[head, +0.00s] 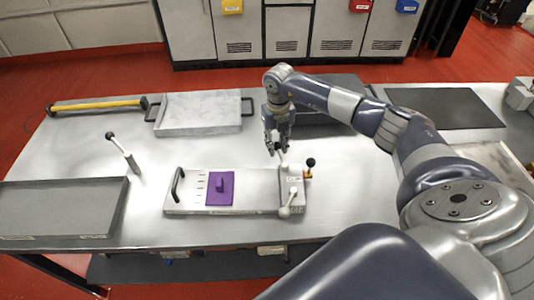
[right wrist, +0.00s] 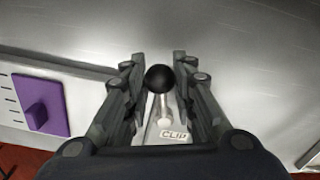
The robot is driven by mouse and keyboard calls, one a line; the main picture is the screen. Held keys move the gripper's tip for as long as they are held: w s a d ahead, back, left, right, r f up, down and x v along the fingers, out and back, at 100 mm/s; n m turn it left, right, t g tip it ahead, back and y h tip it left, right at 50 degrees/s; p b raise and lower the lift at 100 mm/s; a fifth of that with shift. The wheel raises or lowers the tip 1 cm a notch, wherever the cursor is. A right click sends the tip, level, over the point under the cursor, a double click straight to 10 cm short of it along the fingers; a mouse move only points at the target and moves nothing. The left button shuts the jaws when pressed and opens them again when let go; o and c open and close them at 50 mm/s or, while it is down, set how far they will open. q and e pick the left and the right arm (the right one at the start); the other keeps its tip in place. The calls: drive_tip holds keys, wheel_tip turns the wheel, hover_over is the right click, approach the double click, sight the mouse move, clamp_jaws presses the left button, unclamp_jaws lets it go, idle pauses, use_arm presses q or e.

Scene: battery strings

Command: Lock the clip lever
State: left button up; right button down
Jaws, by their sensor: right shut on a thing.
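The clip lever has a pale stem and a black ball knob (right wrist: 160,79); a CLIP label (right wrist: 173,135) shows beside its base in the right wrist view. My right gripper (head: 277,147) is shut on this lever, with its fingers on either side of the knob. In the head view the fingers hide the knob. The lever belongs to the grey fixture board (head: 243,202) on the table, at the board's right end. My left gripper is not in view.
A purple block (head: 220,188) sits on the board, left of the levers. A black-knobbed lever (head: 309,168) and a pale-knobbed lever (head: 286,207) stand close by. Another lever (head: 123,152) stands further left. A grey tray (head: 60,207) lies at the left.

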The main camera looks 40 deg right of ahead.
sight(279, 143)
drive_tip(key=shift+d, duration=0.2)
drive_tip(key=shift+s+d+m, duration=0.1)
drive_tip(key=shift+d+m, duration=0.1)
drive_tip(key=shift+m, duration=0.3)
drive_tip(key=c, duration=1.4)
unclamp_jaws()
drive_tip(key=shift+o, duration=0.2)
drive_tip(key=shift+r, duration=0.1)
wheel_tip(279, 143, up, 7)
drive_tip(key=p, duration=0.5)
